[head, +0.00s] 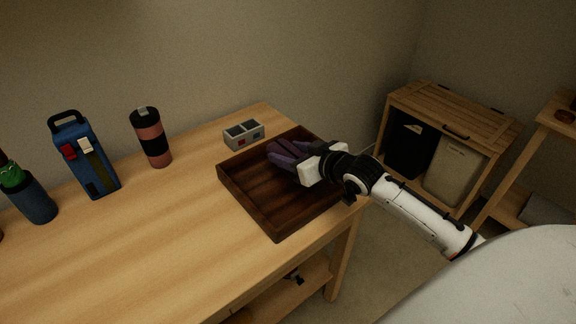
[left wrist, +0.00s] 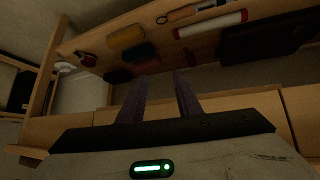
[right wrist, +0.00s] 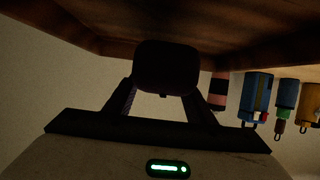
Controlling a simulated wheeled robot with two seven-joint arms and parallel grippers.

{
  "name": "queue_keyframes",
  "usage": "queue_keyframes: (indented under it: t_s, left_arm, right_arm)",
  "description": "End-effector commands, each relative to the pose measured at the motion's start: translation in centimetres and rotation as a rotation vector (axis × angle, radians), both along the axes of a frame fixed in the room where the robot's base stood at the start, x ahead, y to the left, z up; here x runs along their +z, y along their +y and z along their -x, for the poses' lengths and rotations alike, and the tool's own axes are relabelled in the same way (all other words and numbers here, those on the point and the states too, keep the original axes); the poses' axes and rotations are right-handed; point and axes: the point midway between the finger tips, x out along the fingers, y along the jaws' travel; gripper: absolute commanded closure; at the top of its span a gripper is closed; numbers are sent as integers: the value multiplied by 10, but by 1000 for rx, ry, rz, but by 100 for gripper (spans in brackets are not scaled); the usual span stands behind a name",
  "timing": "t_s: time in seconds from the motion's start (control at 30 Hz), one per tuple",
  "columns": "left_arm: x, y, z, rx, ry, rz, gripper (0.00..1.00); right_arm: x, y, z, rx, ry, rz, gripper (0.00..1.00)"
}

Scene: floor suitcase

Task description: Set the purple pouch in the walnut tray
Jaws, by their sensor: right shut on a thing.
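The walnut tray (head: 277,228) is a dark brown, square, low-walled tray at the right end of the table. My right gripper (right wrist: 165,85) is shut on the purple pouch (right wrist: 166,62), which looks like a dark rounded block between its fingers in the right wrist view. In the head view the purple pouch (head: 283,154) and the fingers blend into one purple shape over the back part of the tray. I cannot tell whether the pouch touches the tray floor. My left gripper (left wrist: 160,85) is open and empty, and is outside the head view.
A grey two-slot box (head: 244,135) stands just behind the tray. The table's front middle is clear. A wooden cabinet (head: 455,128) stands at right.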

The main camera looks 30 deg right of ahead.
Motion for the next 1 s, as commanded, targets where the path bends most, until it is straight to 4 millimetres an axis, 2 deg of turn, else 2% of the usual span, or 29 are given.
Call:
queue_keyframes:
  t_s: [0.13, 0.33, 0.67, 0.7, 0.77, 0.8, 1.0]
  left_arm:
    - [0, -1, -1, -1, -3, 1, 69]
    - [-1, -1, -5, -3, -11, 0, 69]
    - [5, -2, -13, -4, -29, 2, 69]
    - [5, -2, -13, -4, -29, 2, 69]
    - [5, -2, -13, -4, -29, 2, 69]
    - [5, -2, -13, -4, -29, 2, 69]
    - [4, -2, -11, -4, -24, 2, 69]
  right_arm:
    - [-11, 0, 0, 0, -1, -1, 75]
    - [-39, 1, 0, 1, 0, 0, 75]
    - [-41, 0, 0, 1, -2, 0, 75]
    - [-42, 0, 0, 1, -1, 0, 45]
    - [-42, 0, 0, 1, -1, 0, 35]
    - [-42, 0, 0, 1, -1, 0, 32]
    - [-41, 1, 0, 1, -1, 0, 32]
